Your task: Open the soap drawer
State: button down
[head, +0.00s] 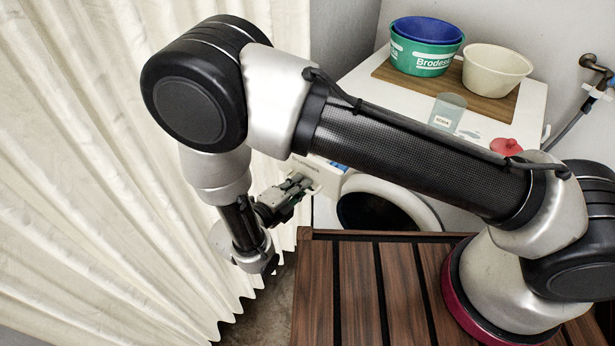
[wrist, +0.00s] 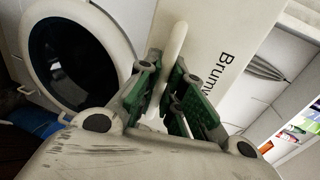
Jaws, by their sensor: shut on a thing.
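The soap drawer's pale front (head: 326,174) is at the upper left of the washing machine (head: 433,207) in the head view, partly hidden by my gripper. In the wrist view a white panel (wrist: 213,40) with dark lettering, cut off, carries a pale bar handle (wrist: 177,42). My gripper (head: 303,184) is at the drawer front. In the wrist view its green-padded fingers (wrist: 169,70) are closed on the bar handle, one on each side. I cannot tell how far out the drawer stands.
The round door (wrist: 75,55) is beside my gripper. A slatted wooden surface (head: 350,285) lies in front of the machine. A cream curtain (head: 90,190) hangs at left.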

jog(key=shift+s+a+r, duration=0.1)
jog(key=shift+s+a, duration=0.1)
jog(key=c, duration=1.8)
grip_release()
jog(key=v, duration=1.2)
jog(key=shift+d, duration=0.1)
